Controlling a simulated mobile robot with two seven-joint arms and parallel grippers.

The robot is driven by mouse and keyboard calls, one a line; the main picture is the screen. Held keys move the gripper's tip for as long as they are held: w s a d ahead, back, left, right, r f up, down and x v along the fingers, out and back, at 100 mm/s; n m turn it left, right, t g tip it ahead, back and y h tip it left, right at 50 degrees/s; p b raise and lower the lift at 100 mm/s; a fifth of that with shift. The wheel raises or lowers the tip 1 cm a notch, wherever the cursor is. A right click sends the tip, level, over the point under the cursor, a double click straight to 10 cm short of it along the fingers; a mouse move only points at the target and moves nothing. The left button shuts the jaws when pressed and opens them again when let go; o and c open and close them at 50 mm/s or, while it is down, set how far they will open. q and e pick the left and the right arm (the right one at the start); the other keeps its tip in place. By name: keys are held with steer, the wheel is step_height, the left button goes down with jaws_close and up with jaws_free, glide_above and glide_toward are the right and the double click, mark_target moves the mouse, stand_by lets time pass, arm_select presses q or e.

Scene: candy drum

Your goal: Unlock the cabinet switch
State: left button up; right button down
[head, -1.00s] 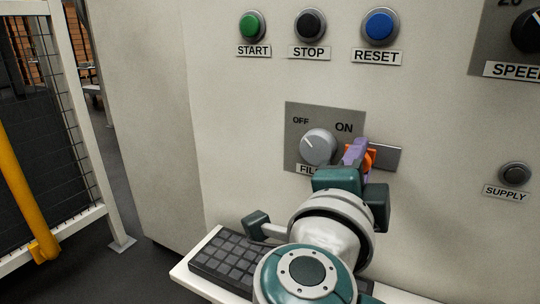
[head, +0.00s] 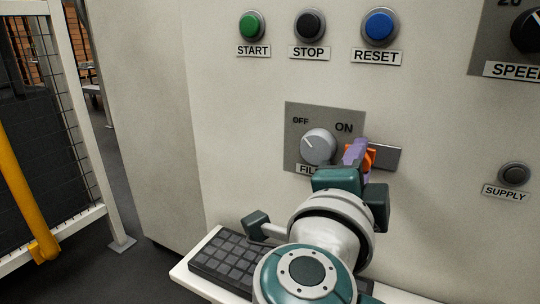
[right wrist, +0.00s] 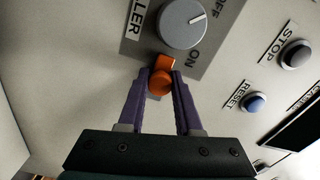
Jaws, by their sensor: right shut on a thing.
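The cabinet switch is a grey round knob (head: 318,146) on a grey plate (head: 296,165) marked OFF and ON. Its white pointer line points up-left, towards OFF. The knob also shows in the right wrist view (right wrist: 182,23). An orange lock piece (right wrist: 160,81) sits beside the knob's plate, on the ON side. My right gripper (right wrist: 160,84) is shut on the orange piece, its purple fingers on either side of it. In the head view the gripper (head: 360,150) hides most of the orange piece and the label under the knob. My left gripper is not in view.
START (head: 251,26), STOP (head: 311,26) and RESET (head: 380,26) buttons sit above. A SPEED dial (head: 528,32) and a SUPPLY button (head: 514,173) are on the right. A shelf with a keyboard (head: 232,262) juts out below. A fence (head: 75,110) stands at left.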

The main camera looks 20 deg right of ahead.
mark_target(388, 157)
steer(key=shift+s+d+r, duration=0.1)
steer(key=shift+s, duration=0.05)
steer(key=shift+s+d+p, duration=0.7)
steer(key=shift+s+p, duration=0.15)
steer(key=shift+p, duration=0.2)
steer(key=shift+s+d, duration=0.15)
steer(key=c, duration=0.6)
jaws_free()
